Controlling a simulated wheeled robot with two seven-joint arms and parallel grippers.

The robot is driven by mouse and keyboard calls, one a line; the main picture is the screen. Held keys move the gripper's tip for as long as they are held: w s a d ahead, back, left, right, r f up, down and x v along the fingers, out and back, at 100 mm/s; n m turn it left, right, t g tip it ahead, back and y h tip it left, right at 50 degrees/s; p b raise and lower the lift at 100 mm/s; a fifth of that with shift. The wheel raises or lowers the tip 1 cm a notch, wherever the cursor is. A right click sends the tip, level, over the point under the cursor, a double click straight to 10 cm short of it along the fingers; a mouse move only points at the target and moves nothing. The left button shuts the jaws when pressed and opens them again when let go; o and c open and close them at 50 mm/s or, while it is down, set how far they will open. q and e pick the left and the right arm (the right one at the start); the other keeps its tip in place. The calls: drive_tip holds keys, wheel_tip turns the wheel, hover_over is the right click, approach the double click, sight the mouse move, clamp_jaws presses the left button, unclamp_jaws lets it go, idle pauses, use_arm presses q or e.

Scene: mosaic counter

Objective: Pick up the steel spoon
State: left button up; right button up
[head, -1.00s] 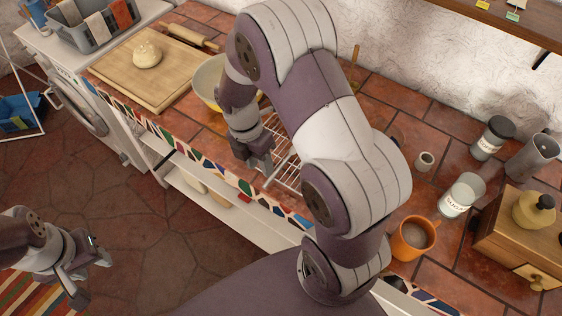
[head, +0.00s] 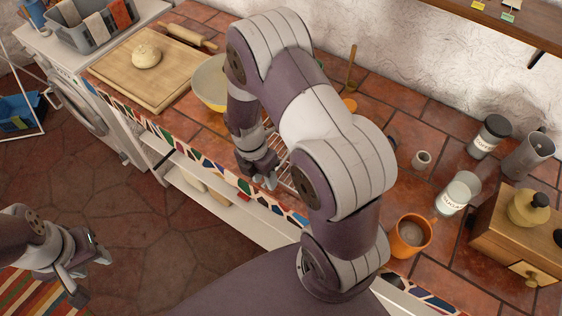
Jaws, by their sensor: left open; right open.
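I cannot make out a steel spoon; my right arm covers much of the middle of the counter. My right gripper (head: 262,181) is open and points down at the counter's front edge, beside a wire rack (head: 285,172) that is partly hidden by the arm. My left gripper (head: 92,272) is open and empty, out over the floor at the lower left, away from the counter.
A yellow bowl (head: 208,84) stands left of my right arm, near a wooden board (head: 125,82) with dough. An orange mug (head: 408,236), a sugar jar (head: 457,194) and a wooden box (head: 505,240) stand at the right. A brown-handled utensil (head: 351,69) lies behind the arm.

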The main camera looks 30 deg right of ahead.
clamp_jaws()
idle(0.5)
